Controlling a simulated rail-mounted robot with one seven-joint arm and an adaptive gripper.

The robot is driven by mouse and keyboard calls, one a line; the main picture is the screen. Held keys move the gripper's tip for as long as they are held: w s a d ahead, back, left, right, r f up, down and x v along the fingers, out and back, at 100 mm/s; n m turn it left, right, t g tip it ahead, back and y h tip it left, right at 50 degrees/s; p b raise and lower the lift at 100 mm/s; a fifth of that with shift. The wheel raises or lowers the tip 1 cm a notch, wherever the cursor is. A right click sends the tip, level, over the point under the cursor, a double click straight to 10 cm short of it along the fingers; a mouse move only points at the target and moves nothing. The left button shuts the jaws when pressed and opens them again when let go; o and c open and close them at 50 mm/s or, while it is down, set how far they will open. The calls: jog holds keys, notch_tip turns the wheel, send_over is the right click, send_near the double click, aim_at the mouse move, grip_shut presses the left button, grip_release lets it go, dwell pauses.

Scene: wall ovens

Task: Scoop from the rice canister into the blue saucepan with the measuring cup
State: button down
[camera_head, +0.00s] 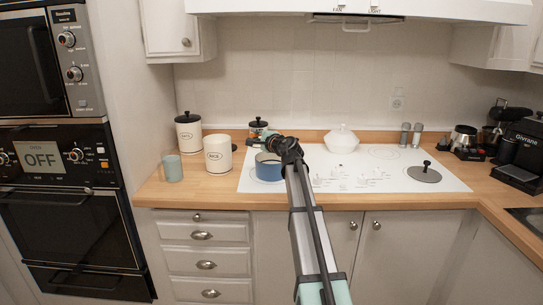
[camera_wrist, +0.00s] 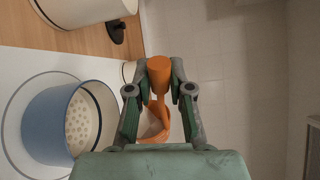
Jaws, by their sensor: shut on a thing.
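My gripper (camera_head: 287,148) is shut on the orange measuring cup (camera_wrist: 159,76), whose handle end sits between the fingers in the wrist view. Its bowl lies partly behind my gripper, and I cannot tell what it holds. The blue saucepan (camera_head: 268,170) stands on the white cooktop, just left of and below my gripper; in the wrist view the saucepan (camera_wrist: 45,122) is open, with a pale inside and several round spots on its floor. The white rice canister (camera_head: 218,155) stands open on the wooden counter, left of the saucepan; its side also shows in the wrist view (camera_wrist: 85,10).
A second lidded white canister (camera_head: 188,132) and a pale green cup (camera_head: 173,168) stand on the left. A white lidded dish (camera_head: 341,139) and a dark-knobbed lid (camera_head: 424,174) rest on the cooktop. The range hood (camera_head: 360,8) is overhead. The cooktop's middle right is clear.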

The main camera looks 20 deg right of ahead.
jog(key=shift+s+a+f+n+b, duration=0.1)
jog(key=shift+a+f+n+b, duration=0.5)
jog(key=shift+b, duration=0.6)
jog(key=shift+s+a+f+n+b, duration=0.1)
jog(key=shift+a+f+n+b, duration=0.2)
jog(key=shift+f+n+b, duration=0.55)
dwell(1.6)
